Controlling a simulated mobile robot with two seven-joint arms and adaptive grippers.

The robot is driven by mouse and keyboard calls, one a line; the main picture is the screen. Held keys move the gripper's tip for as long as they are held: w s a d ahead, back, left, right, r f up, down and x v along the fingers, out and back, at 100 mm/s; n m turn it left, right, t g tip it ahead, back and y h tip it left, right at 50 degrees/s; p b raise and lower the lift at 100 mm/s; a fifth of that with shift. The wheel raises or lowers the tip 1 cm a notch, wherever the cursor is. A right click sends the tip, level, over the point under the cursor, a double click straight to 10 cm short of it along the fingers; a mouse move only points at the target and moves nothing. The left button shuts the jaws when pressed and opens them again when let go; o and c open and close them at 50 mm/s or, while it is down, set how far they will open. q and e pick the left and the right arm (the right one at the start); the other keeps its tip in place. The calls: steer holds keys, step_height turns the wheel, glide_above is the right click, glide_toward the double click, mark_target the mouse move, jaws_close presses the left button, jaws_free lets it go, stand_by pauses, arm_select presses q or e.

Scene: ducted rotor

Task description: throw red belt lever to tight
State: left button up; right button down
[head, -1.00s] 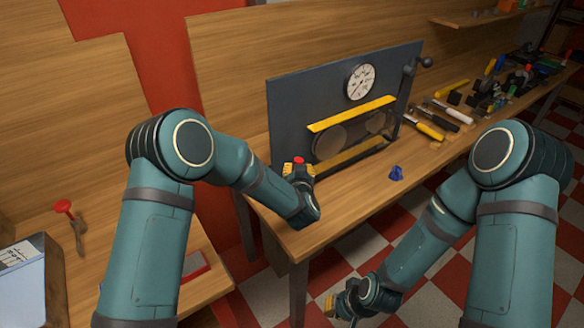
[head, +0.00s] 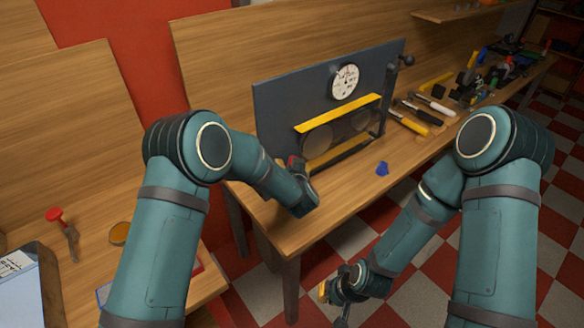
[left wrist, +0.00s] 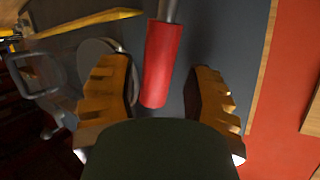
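The red belt lever (left wrist: 160,65) shows in the left wrist view as a red cylindrical grip on a grey metal rod. It lies between the two yellow fingers of my left gripper (left wrist: 160,84), which stand apart with a gap on each side. In the head view my left gripper (head: 294,164) is at the lower left of the dark upright panel (head: 285,105), and a bit of red shows there. The lever is mostly hidden behind the gripper. My right gripper (head: 325,291) hangs low over the floor, away from the bench; its finger opening is unclear.
The panel carries a white gauge (head: 343,82), yellow bars (head: 338,113) and round wheels, with a dark crank (head: 406,60) at its right. A blue piece (head: 382,169) lies on the wooden bench (head: 345,195). Several tools lie farther right. A red-topped item (head: 55,214) is on the left bench.

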arm_select(q)
steer(key=shift+s+d, duration=0.1)
steer(key=shift+s, duration=0.2)
steer(key=v, duration=1.1)
steer(key=shift+s+r, duration=0.15)
steer(key=shift+r, duration=0.05)
